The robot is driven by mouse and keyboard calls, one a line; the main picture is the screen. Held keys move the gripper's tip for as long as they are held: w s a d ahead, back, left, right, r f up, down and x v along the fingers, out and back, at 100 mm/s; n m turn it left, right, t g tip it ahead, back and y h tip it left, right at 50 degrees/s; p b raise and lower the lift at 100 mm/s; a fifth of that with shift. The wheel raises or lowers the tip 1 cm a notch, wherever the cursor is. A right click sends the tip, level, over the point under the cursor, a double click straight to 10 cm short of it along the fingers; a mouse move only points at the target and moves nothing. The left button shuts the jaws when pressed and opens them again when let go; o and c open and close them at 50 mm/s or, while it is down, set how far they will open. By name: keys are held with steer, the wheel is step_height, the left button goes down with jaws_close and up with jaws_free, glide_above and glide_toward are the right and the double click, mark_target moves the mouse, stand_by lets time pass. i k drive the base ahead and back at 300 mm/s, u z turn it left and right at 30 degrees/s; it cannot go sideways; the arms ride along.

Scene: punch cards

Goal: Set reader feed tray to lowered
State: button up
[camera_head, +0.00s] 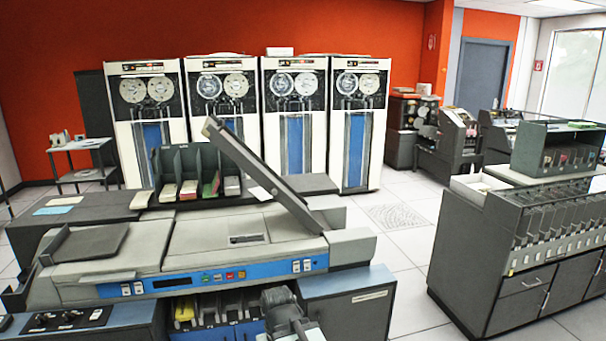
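The card reader (160,262) is a wide grey machine with a blue control strip in the foreground. A long dark grey tray (265,174), which looks like the feed tray, is raised over its right part. It slopes steeply from a high upper-left end down to the reader's right side. A flatter dark plate (88,243) lies on the reader's left end. A dark jointed part at the bottom centre seems to be my arm, below the front of the reader and apart from the tray. I cannot make out gripper fingers on it.
A dark rack with card decks (196,174) stands behind the reader, partly behind the tray. A shelf with colored bins (215,307) is below the control strip. A grey cabinet (520,250) stands at right, with open floor (408,262) between. Tape cabinets (295,125) line the back.

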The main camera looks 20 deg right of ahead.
mark_target(215, 130)
steer(key=z, duration=0.3)
steer(key=i, duration=1)
steer(key=u, duration=1.15)
steer(key=k, duration=0.8)
steer(key=u, duration=0.25)
steer(key=i, duration=1)
